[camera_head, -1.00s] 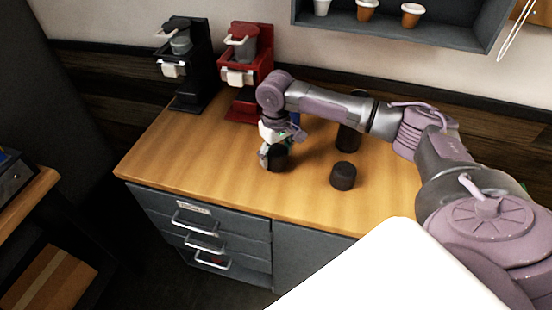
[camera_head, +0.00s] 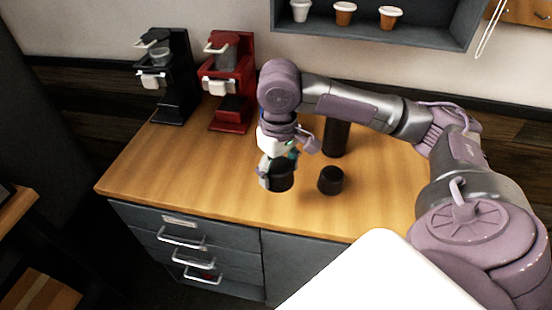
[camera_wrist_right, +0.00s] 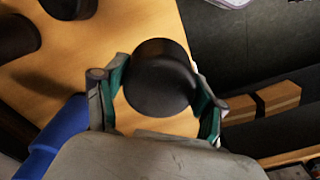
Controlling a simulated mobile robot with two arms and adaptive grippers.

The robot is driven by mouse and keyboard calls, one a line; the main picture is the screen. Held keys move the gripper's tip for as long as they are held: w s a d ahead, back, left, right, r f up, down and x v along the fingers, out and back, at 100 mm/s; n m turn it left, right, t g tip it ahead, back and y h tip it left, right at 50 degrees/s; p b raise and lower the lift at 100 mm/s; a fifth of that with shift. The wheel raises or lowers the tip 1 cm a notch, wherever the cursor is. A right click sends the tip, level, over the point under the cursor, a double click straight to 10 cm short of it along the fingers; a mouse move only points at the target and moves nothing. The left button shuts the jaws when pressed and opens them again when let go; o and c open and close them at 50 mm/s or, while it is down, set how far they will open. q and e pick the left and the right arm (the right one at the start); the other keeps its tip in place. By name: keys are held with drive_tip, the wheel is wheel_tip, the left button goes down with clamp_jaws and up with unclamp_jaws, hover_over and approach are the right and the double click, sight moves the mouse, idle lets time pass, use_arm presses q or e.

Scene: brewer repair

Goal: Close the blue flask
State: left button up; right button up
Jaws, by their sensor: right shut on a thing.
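My right gripper (camera_head: 282,168) is shut on a black round lid (camera_head: 281,176), near the front of the wooden counter. In the right wrist view the lid (camera_wrist_right: 160,78) sits between both fingers and looks raised off the counter. The blue flask (camera_wrist_right: 60,140) shows partly at the lower left of the right wrist view, beside the gripper. In the head view my right arm hides almost all of it, so I cannot see its top. A second black lid (camera_head: 331,180) rests on the counter to the right. My left gripper is not in view.
A tall dark flask (camera_head: 336,138) stands behind the second lid. A red brewer (camera_head: 229,85) and a black brewer (camera_head: 172,80) stand at the back left. The counter's left front (camera_head: 190,170) is clear. A shelf with cups (camera_head: 380,35) hangs above.

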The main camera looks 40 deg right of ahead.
drive_tip(key=shift+a, duration=0.1)
drive_tip(key=s+a+f, duration=0.2)
drive_tip(key=s+a, duration=0.1)
drive_tip(key=a, duration=0.7)
drive_tip(key=shift+s, duration=0.25)
